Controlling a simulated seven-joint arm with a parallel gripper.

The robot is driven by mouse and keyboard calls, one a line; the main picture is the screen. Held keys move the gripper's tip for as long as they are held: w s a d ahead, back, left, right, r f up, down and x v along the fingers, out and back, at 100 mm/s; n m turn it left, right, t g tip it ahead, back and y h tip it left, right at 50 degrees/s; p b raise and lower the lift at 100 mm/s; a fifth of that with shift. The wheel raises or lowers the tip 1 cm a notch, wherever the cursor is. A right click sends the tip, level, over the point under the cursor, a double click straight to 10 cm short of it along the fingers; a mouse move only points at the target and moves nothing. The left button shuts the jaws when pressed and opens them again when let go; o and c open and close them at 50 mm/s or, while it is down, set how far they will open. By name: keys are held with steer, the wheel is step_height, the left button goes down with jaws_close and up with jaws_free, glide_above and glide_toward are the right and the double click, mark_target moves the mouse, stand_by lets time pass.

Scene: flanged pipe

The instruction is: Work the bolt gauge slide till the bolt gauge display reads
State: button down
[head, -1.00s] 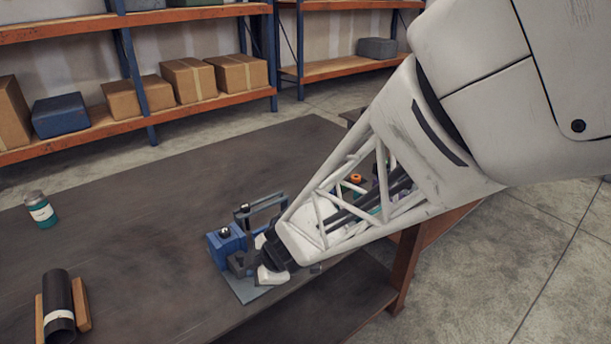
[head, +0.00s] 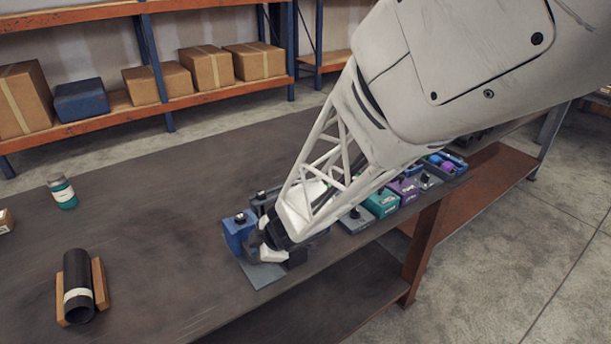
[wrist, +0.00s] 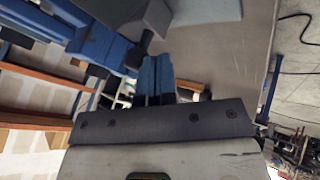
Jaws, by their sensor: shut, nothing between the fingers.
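The bolt gauge appears to be the blue block device (head: 236,232) with dark upright parts, on a grey base plate (head: 262,279) near the table's front edge. It also shows in the wrist view as blue and dark parts at the upper left (wrist: 105,45). My gripper (head: 268,252) is down at the gauge, just right of the blue block, and partly covers it. In the wrist view its fingers (wrist: 156,78) are together with nothing between them. Whether they touch the slide cannot be told. The gauge display cannot be made out.
A black pipe (head: 77,280) lies in a wooden cradle at front left; a teal-labelled bottle (head: 62,192) stands behind it. Right of my gripper are a grey device (head: 355,220), a teal device (head: 382,203), a purple device (head: 405,188) and a tray (head: 460,170).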

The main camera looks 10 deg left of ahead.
steer(key=shift+w, duration=0.1)
stand_by(0.3)
steer(key=shift+w+a, duration=0.45)
steer(key=shift+a, duration=0.05)
steer(key=shift+s+d, duration=0.5)
steer(key=shift+s, duration=0.4)
steer(key=shift+s+d, duration=0.5)
steer(key=shift+s, duration=0.35)
steer(key=v, duration=1)
